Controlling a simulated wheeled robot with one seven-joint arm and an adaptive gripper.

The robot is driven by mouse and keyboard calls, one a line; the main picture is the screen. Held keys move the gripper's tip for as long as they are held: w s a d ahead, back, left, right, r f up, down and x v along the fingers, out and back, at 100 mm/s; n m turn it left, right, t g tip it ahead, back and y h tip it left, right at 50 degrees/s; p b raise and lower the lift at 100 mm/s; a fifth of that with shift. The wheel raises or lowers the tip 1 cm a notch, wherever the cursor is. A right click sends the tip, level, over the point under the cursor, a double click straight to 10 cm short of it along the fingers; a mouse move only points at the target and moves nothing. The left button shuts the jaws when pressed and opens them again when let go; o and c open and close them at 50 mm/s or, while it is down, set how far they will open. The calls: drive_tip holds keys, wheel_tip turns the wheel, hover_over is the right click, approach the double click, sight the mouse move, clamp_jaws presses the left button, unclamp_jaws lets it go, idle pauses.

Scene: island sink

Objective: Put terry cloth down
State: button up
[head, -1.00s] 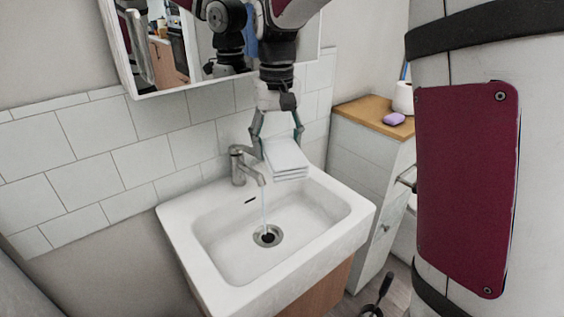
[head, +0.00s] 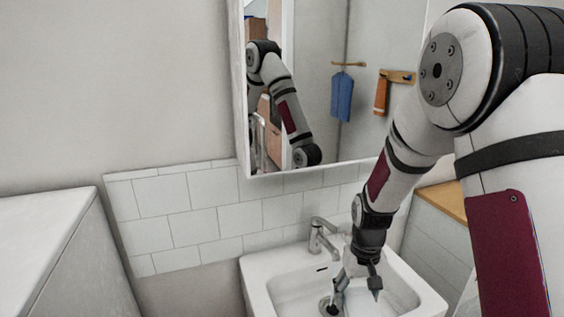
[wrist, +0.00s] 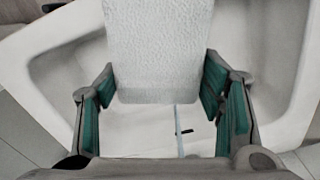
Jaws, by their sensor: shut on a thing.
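The terry cloth (wrist: 158,50) is a white, textured, folded block in the wrist view. It sits between the green-padded fingers of my gripper (wrist: 158,88), which is shut on it. In the head view my gripper (head: 357,288) points down over the white sink basin (head: 291,290), to the right of the tap. The cloth cannot be made out there against the white basin. I cannot tell whether it touches the sink.
The metal tap (head: 320,236) stands at the sink's back edge, close to my gripper. A thin water stream (wrist: 180,132) shows in the wrist view. A mirror cabinet (head: 243,90) hangs above. A wood-topped cabinet (head: 446,200) is at right, a pale surface (head: 45,225) at left.

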drive_tip(key=shift+s+f, duration=0.2)
drive_tip(key=shift+w+d+f+b, duration=0.1)
drive_tip(key=shift+w+f+b, duration=0.05)
drive_tip(key=shift+w+b, duration=0.2)
drive_tip(key=w+m+b, duration=0.1)
drive_tip(key=m+b, duration=0.1)
drive_tip(key=w+d+f+m+b, duration=0.1)
drive_tip(key=m+b, duration=0.1)
drive_tip(key=w+f+m+b, duration=0.1)
drive_tip(key=w+m+b, duration=0.1)
drive_tip(key=b, duration=0.1)
drive_tip(key=shift+d+m, duration=0.3)
drive_tip(key=shift+d, duration=0.1)
drive_tip(key=shift+w+d+f+m+b, duration=0.15)
drive_tip(key=shift+f+m+b, duration=0.6)
drive_tip(key=shift+f, duration=1.05)
drive_tip(key=shift+w+d+f+m+b, duration=0.1)
drive_tip(key=shift+w+f+m+b, duration=0.25)
drive_tip(key=shift+f+b, duration=1.05)
drive_tip(key=shift+w+d+f+m+b, duration=0.15)
drive_tip(key=shift+f+m+b, duration=0.45)
drive_tip(key=shift+f, duration=1.55)
drive_tip(key=shift+a, duration=0.1)
